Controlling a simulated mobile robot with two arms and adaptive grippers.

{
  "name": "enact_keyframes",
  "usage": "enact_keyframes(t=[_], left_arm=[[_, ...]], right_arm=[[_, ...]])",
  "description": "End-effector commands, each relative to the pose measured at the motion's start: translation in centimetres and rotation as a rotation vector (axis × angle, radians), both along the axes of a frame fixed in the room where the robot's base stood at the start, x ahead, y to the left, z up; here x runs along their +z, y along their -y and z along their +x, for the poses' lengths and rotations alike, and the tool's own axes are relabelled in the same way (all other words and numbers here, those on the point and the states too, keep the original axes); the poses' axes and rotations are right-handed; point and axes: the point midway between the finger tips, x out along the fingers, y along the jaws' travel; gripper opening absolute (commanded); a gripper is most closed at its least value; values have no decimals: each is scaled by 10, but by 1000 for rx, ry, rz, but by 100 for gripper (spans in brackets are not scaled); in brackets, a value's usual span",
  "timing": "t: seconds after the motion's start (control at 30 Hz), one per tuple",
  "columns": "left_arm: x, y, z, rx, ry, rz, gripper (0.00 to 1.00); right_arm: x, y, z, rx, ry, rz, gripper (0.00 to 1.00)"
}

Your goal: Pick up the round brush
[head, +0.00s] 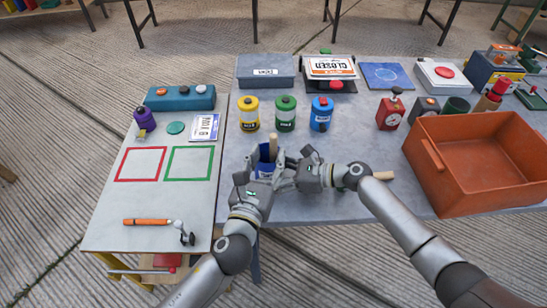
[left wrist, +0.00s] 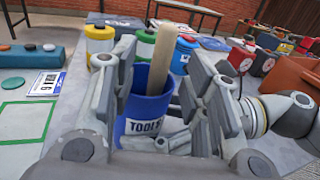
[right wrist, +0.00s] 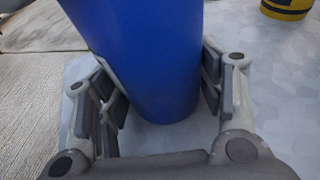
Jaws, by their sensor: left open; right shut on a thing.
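A blue cup labelled TOOLS (left wrist: 148,103) stands on the grey table, and it fills the right wrist view (right wrist: 150,60). A light wooden handle (left wrist: 162,62) sticks up out of it, also visible in the head view (head: 273,142). Its lower end is hidden in the cup, so I cannot tell whether it is the round brush. My left gripper (head: 261,172) is open, with its fingers on either side of the handle and cup, not closed on them. My right gripper (right wrist: 150,72) is shut on the cup, one finger on each side.
Yellow (head: 249,114), green (head: 285,113) and blue (head: 321,114) canisters stand behind the cup. An orange bin (head: 470,178) is at the right. A wooden piece (head: 384,175) lies beyond my right wrist.

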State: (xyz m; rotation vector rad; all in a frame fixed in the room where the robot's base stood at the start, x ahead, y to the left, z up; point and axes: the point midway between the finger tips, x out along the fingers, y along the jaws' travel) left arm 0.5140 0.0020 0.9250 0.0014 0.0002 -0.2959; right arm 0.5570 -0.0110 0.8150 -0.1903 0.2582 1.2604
Motion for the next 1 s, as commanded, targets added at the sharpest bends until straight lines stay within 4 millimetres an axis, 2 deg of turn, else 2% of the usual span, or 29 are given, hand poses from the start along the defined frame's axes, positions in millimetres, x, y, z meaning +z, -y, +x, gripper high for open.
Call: enact_keyframes(t=[0.2,0.3,0.63,0.9,0.97,1.0], left_arm=[[11,12,29,1,3,-3,43],[9,15,41,2,2,-1,43],[8,17,47,1,0,-1,43],[8,16,46,1,0,-1,8],[8,17,46,1,0,-1,0],[8,16,46,1,0,-1,0]], right_arm=[[0,0,0,0,0,0,49],[0,0,0,0,1,0,49],[0,0,0,0,1,-1,49],[0,0,0,0,1,-1,49],[0,0,0,0,1,-1,49],[0,0,0,0,1,-1,49]])
